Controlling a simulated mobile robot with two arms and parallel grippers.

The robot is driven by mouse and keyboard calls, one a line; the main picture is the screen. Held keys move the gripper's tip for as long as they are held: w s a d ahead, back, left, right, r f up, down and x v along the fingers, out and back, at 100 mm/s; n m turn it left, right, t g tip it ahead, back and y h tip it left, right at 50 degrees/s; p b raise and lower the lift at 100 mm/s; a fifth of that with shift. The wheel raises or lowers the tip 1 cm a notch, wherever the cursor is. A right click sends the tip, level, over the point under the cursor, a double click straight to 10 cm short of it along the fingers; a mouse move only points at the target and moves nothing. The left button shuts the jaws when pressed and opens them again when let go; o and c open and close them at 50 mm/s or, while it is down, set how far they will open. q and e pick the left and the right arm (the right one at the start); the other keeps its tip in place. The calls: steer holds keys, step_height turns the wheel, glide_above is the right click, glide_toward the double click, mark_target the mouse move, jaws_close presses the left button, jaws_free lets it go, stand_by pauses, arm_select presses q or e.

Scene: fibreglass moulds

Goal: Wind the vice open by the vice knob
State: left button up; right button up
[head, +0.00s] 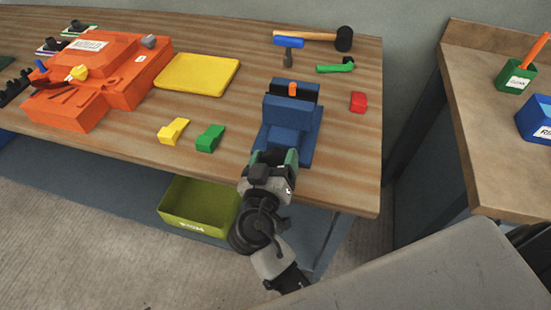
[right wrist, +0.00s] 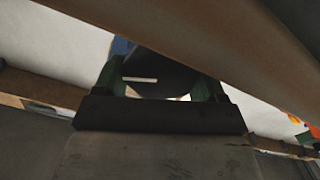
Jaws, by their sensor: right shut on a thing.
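The blue vice (head: 287,115) stands near the front right of the wooden bench. Its dark jaws (head: 306,91) are at the back, with a small orange piece (head: 292,89) at them. My right gripper (head: 276,158) is at the front of the vice. In the right wrist view its green-sided fingers (right wrist: 162,82) are shut on a dark round vice knob (right wrist: 165,72) with a pale line across it. The knob is hidden by my gripper in the head view. My left gripper is in neither view.
A hammer (head: 288,48), a mallet (head: 343,39), a green tool (head: 335,67) and a red block (head: 358,102) lie behind and right of the vice. Yellow (head: 172,131) and green (head: 209,138) pieces lie left. An olive bin (head: 197,207) sits below the bench.

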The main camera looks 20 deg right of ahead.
steer(key=shift+n, duration=0.5)
steer(key=o, duration=0.9)
